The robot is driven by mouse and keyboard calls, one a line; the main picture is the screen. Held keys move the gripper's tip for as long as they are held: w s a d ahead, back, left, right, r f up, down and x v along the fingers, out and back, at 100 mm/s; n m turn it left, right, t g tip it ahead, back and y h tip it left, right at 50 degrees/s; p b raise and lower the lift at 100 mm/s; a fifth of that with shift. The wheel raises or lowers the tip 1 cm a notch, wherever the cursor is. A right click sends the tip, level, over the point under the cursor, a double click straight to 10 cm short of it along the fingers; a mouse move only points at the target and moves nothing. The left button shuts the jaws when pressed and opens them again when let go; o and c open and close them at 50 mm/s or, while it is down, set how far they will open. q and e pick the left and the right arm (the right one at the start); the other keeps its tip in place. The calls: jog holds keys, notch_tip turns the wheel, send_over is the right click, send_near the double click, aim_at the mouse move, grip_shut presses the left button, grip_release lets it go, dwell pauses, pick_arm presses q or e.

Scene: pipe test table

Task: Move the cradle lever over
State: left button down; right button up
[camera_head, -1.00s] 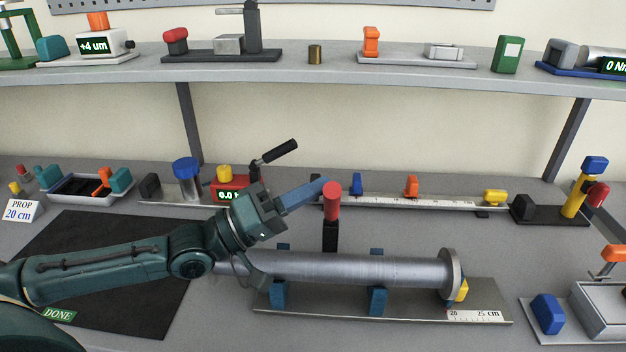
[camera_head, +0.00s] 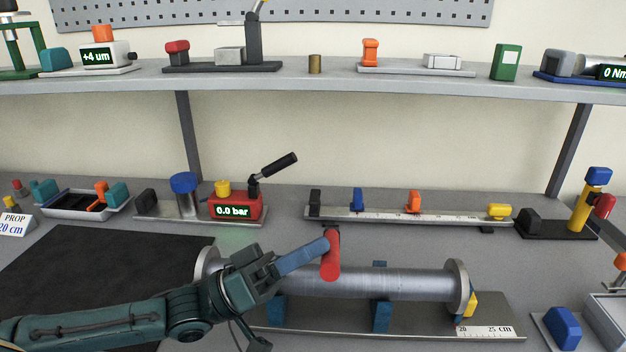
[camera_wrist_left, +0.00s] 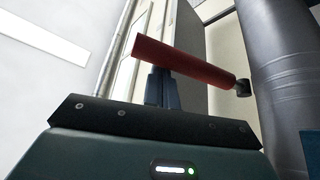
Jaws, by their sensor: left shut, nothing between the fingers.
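The red cradle lever (camera_head: 332,258) points toward me across the top of the grey pipe (camera_head: 400,284). The pipe lies on the cradle (camera_head: 480,325), held between blue supports (camera_head: 381,314). My left gripper (camera_head: 325,244) is shut and empty, its blue fingers at the left side of the lever and seemingly touching it. In the left wrist view the shut fingers (camera_wrist_left: 162,88) are right against the red lever (camera_wrist_left: 190,62), partly behind it. The lever's pivot is mostly hidden in the head view. My right gripper is not in view.
Behind the pipe stand a measuring rail (camera_head: 410,214) with coloured sliders and a red pressure gauge (camera_head: 237,206) with a black handle. A dark mat (camera_head: 90,275) lies at left. A yellow post with a blue top (camera_head: 594,190) stands at right.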

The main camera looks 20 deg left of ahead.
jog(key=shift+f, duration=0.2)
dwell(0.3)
